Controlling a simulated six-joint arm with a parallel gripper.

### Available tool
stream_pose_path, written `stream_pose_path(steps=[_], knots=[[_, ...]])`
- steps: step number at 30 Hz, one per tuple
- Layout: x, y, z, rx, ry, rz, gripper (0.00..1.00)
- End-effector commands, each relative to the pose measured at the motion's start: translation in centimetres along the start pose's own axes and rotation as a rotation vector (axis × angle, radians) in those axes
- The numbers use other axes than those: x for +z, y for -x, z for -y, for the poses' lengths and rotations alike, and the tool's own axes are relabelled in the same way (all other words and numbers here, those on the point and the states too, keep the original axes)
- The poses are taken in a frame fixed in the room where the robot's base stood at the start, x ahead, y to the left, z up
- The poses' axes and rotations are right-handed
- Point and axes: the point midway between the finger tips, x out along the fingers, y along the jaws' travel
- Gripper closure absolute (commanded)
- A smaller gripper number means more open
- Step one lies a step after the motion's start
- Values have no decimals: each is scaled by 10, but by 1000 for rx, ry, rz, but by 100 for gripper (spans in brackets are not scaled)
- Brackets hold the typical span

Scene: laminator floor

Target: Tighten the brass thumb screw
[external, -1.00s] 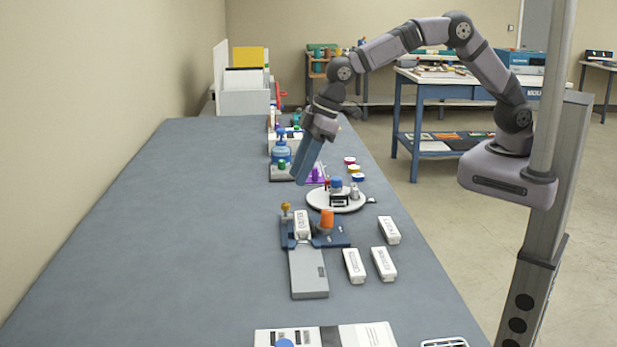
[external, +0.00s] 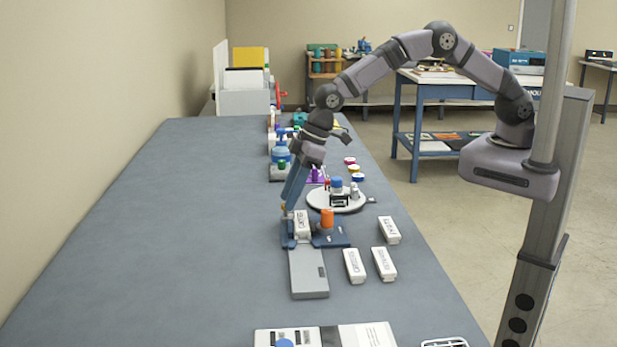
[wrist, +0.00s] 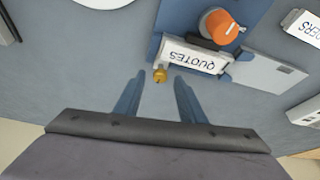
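The brass thumb screw (wrist: 160,75) shows in the wrist view at the edge of the blue fixture, beside a white block labelled QUOTES (wrist: 194,61). In the external view my gripper covers most of the screw. My gripper (external: 286,207) points down at the fixture's far left corner. In the wrist view its two blue fingers (wrist: 157,92) are apart with bare table between them, and the screw lies just beyond the tips. The blue fixture (external: 338,241) holds the block, and an orange knob (external: 327,217) stands on it.
A grey plate (external: 308,274) extends from the fixture toward the camera. Several loose white labelled blocks (external: 355,266) lie to its right. A round white turntable (external: 350,206) with small items stands behind the fixture. The table (external: 190,230) is clear on the left.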

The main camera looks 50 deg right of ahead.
Motion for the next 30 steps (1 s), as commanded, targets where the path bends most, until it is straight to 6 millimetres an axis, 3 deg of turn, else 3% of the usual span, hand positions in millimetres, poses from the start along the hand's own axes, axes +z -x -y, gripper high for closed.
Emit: stream_pose_path(steps=[11,12,16,17,30], knots=[[0,-6,0,0,0,0,64],[0,-6,0,0,0,0,66],[0,-6,0,0,0,0,97],[0,-6,0,0,0,0,100],[0,-6,2,22,-54,-1,100]])
